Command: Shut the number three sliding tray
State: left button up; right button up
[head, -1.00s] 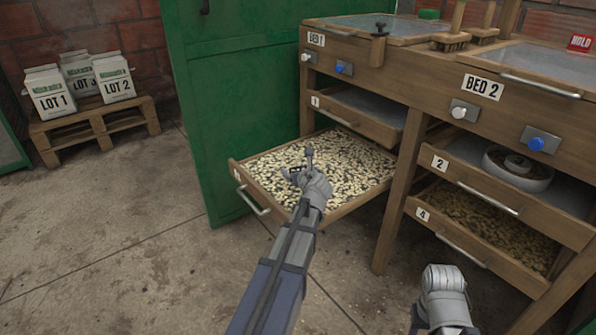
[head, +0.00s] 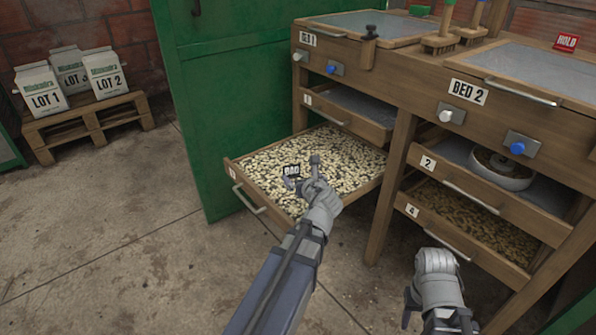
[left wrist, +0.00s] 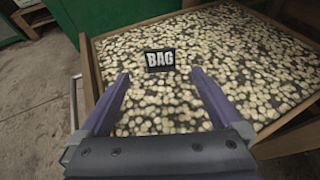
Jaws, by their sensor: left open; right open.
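The low left tray under BED 1 (head: 225,166) is pulled far out and full of pale beans; its front label is too small to read surely. Its metal handle (head: 248,200) is on the front board and also shows at the left in the left wrist view (left wrist: 75,105). A black BAG card (left wrist: 159,60) stands among the beans; it also shows in the head view (head: 291,170). My left gripper (head: 303,174) is open and empty above the beans, with the card just beyond its fingers. My right gripper (head: 438,303) is open below the tray labelled 4, its fingertips partly hidden.
Tray 1 (head: 345,118) above is partly out. Trays 2 (head: 485,195) and 4 (head: 460,232) stick out under BED 2. A green door (head: 225,100) stands beside the open tray. Lot bags sit on a pallet (head: 95,125). Floor at left is clear.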

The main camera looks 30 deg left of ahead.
aim_at(352, 165)
jog(key=u, duration=1.4)
jog(key=i+l+z, duration=0.3)
jog(key=i+j, duration=0.05)
jog(key=j, duration=0.05)
